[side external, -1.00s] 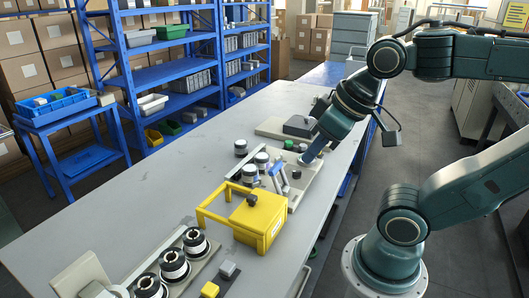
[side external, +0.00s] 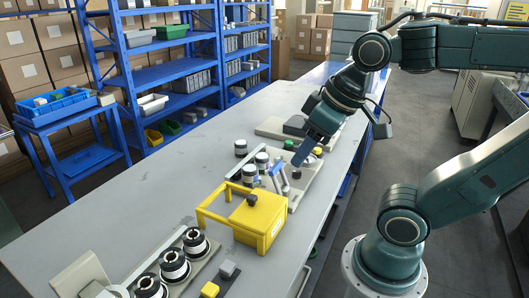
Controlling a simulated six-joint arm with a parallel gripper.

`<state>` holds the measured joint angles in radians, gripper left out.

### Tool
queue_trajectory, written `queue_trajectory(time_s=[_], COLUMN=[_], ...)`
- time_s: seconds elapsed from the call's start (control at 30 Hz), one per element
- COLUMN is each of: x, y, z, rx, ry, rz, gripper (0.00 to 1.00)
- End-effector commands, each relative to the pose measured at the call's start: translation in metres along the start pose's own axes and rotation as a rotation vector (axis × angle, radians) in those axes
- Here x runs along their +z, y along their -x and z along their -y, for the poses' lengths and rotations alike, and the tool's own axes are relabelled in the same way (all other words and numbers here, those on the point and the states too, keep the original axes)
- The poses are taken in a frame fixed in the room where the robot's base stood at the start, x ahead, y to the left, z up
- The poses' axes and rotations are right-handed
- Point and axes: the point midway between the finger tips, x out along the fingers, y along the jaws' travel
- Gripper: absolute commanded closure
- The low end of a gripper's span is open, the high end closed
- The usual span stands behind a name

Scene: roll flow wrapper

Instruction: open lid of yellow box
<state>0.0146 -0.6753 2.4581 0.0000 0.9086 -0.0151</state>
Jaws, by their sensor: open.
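The yellow box (side external: 257,226) stands near the front edge of the grey table, right of the middle. A dark knob (side external: 251,200) sits on its top, and its top panel appears to lie flat. A yellow bar frame (side external: 206,203) projects from its left side. My gripper (side external: 299,160) points down over the grey fixture plate behind the box, apart from the box. It is open, and its fingertips are small in this view. I cannot tell whether it touches anything on the plate.
Black-and-white rollers (side external: 173,265) stand on a plate at the front left. More rollers and a blue-grey lever (side external: 278,178) stand between my gripper and the box. A yellow button (side external: 318,151) is beside the gripper. The table's left side (side external: 140,185) is clear.

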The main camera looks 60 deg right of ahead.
Motion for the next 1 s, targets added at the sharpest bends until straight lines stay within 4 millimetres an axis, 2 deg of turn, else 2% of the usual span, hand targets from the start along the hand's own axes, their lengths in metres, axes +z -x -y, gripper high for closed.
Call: queue_trajectory(time_s=[0.47,0.7,1.0], x=[-0.058,-0.084,-0.106], y=[-0.037,-0.068,-0.113], z=[-0.019,-0.032,-0.051], rx=[0.014,0.012,0.001], ry=[0.002,0.001,-0.001], rz=[0.193,0.291,0.406], gripper=[0.55,0.55,0.55])
